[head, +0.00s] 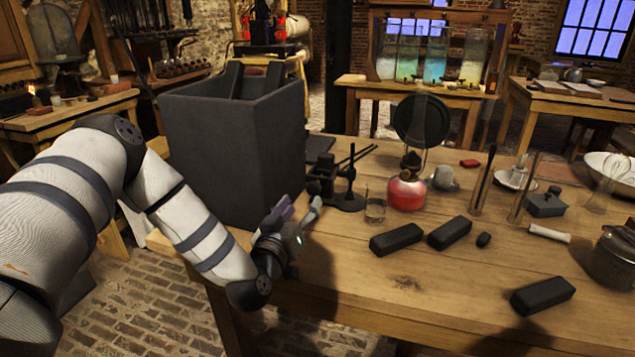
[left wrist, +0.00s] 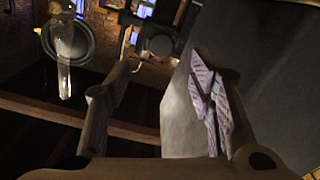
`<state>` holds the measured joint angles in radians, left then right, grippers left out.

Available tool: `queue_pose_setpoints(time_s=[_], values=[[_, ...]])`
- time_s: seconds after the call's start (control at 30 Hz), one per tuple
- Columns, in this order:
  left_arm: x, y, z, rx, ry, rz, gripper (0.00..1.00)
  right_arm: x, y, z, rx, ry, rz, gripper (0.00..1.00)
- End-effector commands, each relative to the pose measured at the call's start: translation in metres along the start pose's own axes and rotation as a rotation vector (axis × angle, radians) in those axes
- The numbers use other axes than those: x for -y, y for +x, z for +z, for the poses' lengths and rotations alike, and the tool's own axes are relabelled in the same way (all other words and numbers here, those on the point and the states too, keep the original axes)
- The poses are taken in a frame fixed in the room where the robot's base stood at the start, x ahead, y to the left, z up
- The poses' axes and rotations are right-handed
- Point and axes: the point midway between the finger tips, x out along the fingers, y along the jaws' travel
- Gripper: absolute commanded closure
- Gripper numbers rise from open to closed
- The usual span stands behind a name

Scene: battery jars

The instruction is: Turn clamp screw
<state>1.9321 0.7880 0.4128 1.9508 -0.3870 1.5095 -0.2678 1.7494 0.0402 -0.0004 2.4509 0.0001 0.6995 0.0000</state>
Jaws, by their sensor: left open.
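A small black clamp stand (head: 345,183) with thin rods and a dark block stands on the wooden table, right of the tall dark box. I cannot make out its screw clearly. Dark parts that look like this clamp (left wrist: 165,35) show at the top of the left wrist view, ahead of the fingers. My left gripper (head: 300,210) is open and empty, near the table's left edge, in front of the box and short of the clamp. Its two spread fingers also show in the left wrist view (left wrist: 163,80). My right gripper is not in view.
The tall dark box (head: 235,150) stands close behind my left gripper. A small glass (head: 375,208) and a red burner (head: 407,190) with a round dark disc (head: 422,120) are right of the clamp. Black blocks (head: 397,239) lie in front. The near table middle is clear.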

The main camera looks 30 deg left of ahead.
Motion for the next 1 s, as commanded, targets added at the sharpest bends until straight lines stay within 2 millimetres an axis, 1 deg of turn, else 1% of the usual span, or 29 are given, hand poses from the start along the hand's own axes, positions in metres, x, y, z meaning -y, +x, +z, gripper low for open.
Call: queue_pose_setpoints(time_s=[0.03,0.1,0.2,0.3,0.4,0.47,0.7,0.73,0.93,1.0], values=[[0.002,0.013,0.005,0.003,0.004,-0.003,0.51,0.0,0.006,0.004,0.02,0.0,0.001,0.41],[0.002,0.032,0.007,0.006,0.004,-0.003,0.51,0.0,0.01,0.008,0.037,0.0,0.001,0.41],[0.002,0.056,0.009,0.01,0.004,-0.003,0.51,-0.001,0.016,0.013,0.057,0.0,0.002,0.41],[0.002,0.075,0.008,0.01,0.003,-0.003,0.51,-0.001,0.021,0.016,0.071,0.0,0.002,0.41],[0.002,0.087,0.006,0.008,0.002,-0.002,0.51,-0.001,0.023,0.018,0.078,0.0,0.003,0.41],[0.001,0.091,0.005,0.008,0.001,-0.001,0.51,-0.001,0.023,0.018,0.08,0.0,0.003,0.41],[0.0,0.093,0.002,0.005,0.0,0.001,0.51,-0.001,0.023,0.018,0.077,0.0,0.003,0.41],[0.0,0.093,0.002,0.005,0.0,0.001,0.53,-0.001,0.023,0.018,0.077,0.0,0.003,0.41],[0.0,0.092,0.003,0.005,0.0,0.001,0.99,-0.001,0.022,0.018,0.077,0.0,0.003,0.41],[0.0,0.092,0.003,0.005,0.0,0.001,1.0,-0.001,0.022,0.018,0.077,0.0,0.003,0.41]])
